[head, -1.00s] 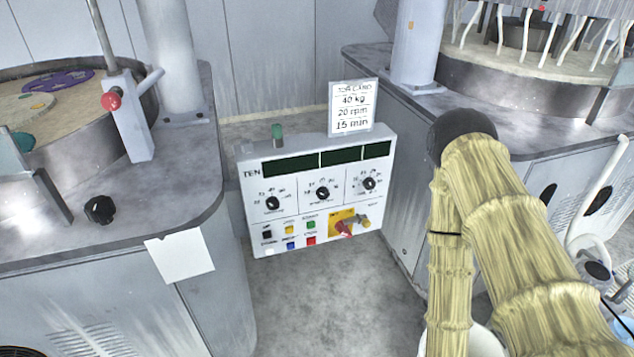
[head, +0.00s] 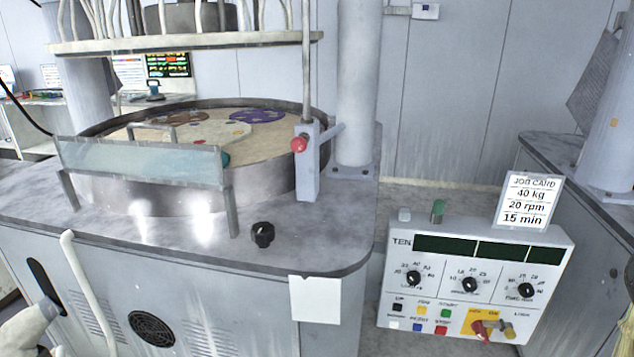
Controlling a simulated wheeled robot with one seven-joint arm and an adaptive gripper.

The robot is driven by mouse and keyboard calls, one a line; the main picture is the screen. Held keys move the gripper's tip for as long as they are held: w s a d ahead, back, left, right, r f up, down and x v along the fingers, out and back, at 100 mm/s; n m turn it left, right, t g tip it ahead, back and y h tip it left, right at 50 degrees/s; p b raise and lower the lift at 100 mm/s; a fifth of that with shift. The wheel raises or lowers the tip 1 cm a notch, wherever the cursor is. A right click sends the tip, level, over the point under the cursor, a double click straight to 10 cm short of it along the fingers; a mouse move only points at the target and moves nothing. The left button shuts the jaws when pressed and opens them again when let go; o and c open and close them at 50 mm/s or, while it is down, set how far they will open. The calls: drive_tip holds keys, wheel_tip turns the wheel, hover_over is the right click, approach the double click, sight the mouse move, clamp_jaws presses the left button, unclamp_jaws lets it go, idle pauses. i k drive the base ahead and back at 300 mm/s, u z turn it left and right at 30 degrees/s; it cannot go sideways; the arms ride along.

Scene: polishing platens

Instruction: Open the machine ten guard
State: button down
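The control panel marked TEN (head: 478,275) stands to the right of a polishing machine. On that machine a clear bluish guard panel (head: 140,163) in a grey frame stands upright along the front of the round platen basin (head: 265,185). Posts at its two ends hold it above the machine top. A grey bar handle (head: 150,127) shows at its upper edge. Round workpieces, one of them purple (head: 257,116), lie on the platen behind it.
A grey post with a red knob (head: 299,144) and a thick column (head: 355,90) stand right of the basin. A black knob (head: 262,234) sits on the machine top (head: 320,245). A pale hose (head: 85,285) hangs in front. An overhead plate (head: 190,42) spans above.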

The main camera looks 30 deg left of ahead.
sight(219, 186)
drive_tip(key=u, duration=1.65)
drive_tip(key=k, duration=0.15)
drive_tip(key=u, duration=0.15)
